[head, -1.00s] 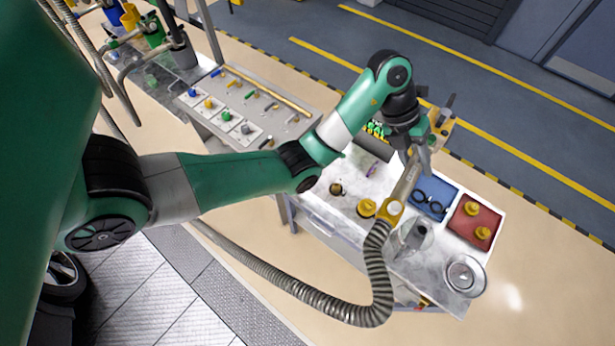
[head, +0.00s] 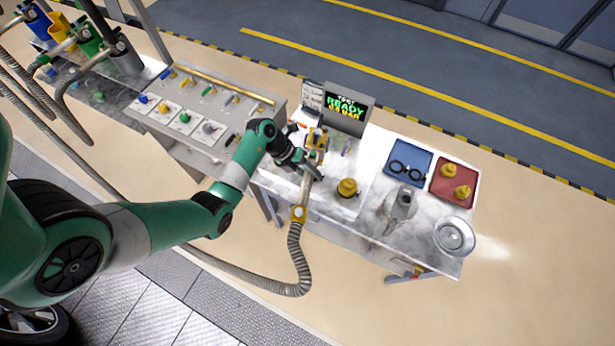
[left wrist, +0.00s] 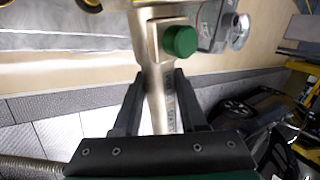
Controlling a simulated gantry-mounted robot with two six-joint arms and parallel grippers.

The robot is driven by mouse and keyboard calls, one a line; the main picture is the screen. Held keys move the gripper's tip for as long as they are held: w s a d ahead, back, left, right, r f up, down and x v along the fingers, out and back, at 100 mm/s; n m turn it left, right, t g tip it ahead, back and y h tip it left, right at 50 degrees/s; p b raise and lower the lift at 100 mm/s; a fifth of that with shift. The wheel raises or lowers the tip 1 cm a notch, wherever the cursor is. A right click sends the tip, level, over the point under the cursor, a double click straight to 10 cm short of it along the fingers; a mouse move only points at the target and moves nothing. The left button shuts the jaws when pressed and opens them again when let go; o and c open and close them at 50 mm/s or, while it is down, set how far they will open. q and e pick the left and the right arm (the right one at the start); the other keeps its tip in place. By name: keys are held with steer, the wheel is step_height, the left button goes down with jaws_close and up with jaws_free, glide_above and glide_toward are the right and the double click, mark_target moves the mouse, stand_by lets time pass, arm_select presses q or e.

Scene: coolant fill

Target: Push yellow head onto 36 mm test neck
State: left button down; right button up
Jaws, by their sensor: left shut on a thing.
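My left gripper (head: 312,168) is shut on the pale handle of the filling tool, which also shows between its fingers in the left wrist view (left wrist: 157,85). The yellow head (head: 317,139) is at the handle's far end, over the left part of the test bench. A green button (left wrist: 180,41) sits on the handle. A yellow neck-like fitting (head: 347,188) stands on the bench to the right of the gripper. I cannot read its size. The smaller dark neck seen earlier is hidden behind the gripper and tool, so contact with the head cannot be told. My right gripper is not in view.
A grey hose (head: 296,262) hangs from the handle's lower end. Behind the head stands a test screen (head: 346,108) reading "READY". To the right are a blue tray (head: 408,155), a red tray (head: 440,186), a grey jug (head: 402,206) and a metal bowl (head: 454,237).

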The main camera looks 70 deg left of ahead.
arm_select(q)
steer(key=shift+s+f, duration=0.4)
steer(key=shift+f, duration=0.15)
steer(key=shift+r+p, duration=0.2)
steer(key=shift+p, duration=0.15)
steer(key=shift+f, duration=0.1)
step_height(320, 180, down, 6)
steer(key=b, duration=0.4)
steer(key=shift+p, duration=0.95)
stand_by(1.2)
